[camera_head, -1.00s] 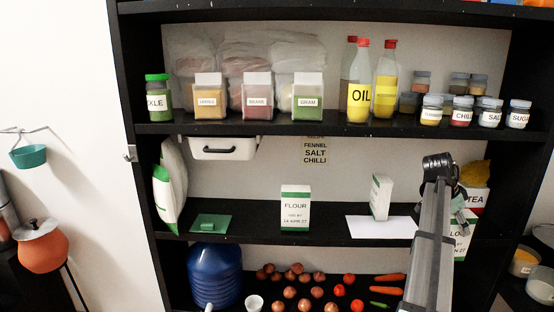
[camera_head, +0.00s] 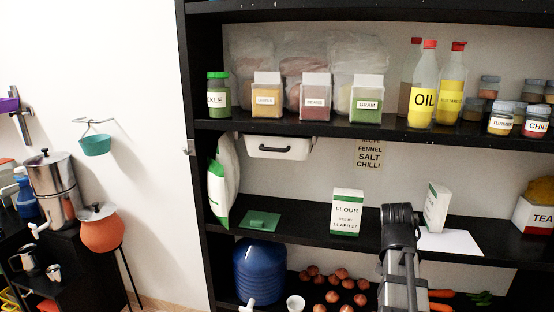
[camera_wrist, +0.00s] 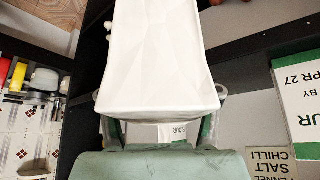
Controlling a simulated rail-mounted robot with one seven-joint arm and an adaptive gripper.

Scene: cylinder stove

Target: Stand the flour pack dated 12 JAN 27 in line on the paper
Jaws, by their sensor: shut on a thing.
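A white and green flour pack (camera_head: 347,212) stands on the middle shelf, its date reading about 14 APR 27. Its upside-down label (camera_wrist: 298,100) shows at the right of the wrist view. My gripper (camera_wrist: 160,112) is shut on a white pack (camera_wrist: 158,60), whose date I cannot read. A patch with "OUR" shows between the fingers.
A tea box (camera_head: 535,215) stands to the right. Jars and oil bottles (camera_head: 424,88) fill the shelf above. Vegetables and a blue jug (camera_head: 259,271) are below.

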